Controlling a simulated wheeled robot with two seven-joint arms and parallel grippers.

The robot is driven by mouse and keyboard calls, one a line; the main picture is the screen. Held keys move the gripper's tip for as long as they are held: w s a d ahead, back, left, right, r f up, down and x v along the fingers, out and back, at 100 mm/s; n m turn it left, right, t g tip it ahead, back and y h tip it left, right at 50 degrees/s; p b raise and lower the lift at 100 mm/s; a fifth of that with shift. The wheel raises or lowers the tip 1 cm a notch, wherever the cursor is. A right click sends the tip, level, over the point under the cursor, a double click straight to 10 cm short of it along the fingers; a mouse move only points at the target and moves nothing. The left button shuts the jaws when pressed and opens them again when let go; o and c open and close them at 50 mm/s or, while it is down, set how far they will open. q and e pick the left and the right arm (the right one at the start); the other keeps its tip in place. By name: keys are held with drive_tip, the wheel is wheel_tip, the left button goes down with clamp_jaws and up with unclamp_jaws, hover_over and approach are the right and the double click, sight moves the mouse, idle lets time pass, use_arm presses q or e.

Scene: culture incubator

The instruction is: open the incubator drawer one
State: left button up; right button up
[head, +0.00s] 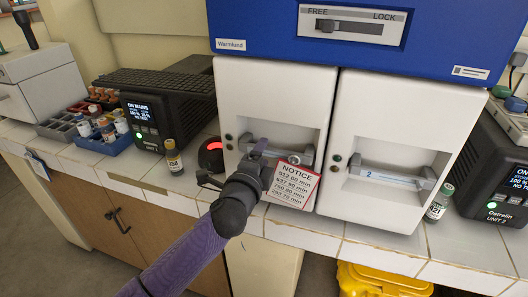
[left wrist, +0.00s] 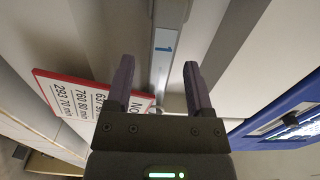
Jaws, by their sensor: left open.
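The incubator has a white drawer one (head: 275,85) on the left and a white drawer two (head: 400,110) on the right; both look closed. My left gripper (head: 262,150) is at the grey handle (head: 307,156) of drawer one and hides part of it. In the left wrist view my open left gripper (left wrist: 157,75) has one finger on each side of the handle bar (left wrist: 166,30), which bears a "1". I cannot tell how deep the bar sits between the fingers. My right gripper is not in view.
A red-edged notice card (head: 293,182) hangs below handle one. A brown-labelled vial (head: 173,158) and a round black device with a red light (head: 211,155) stand left of the incubator. A green-capped vial (head: 438,203) stands at the right. The blue upper housing (head: 260,25) overhangs the drawers.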

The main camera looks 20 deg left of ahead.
use_arm(q)
drive_tip(key=shift+w, duration=1.1)
clamp_jaws()
idle(0.6)
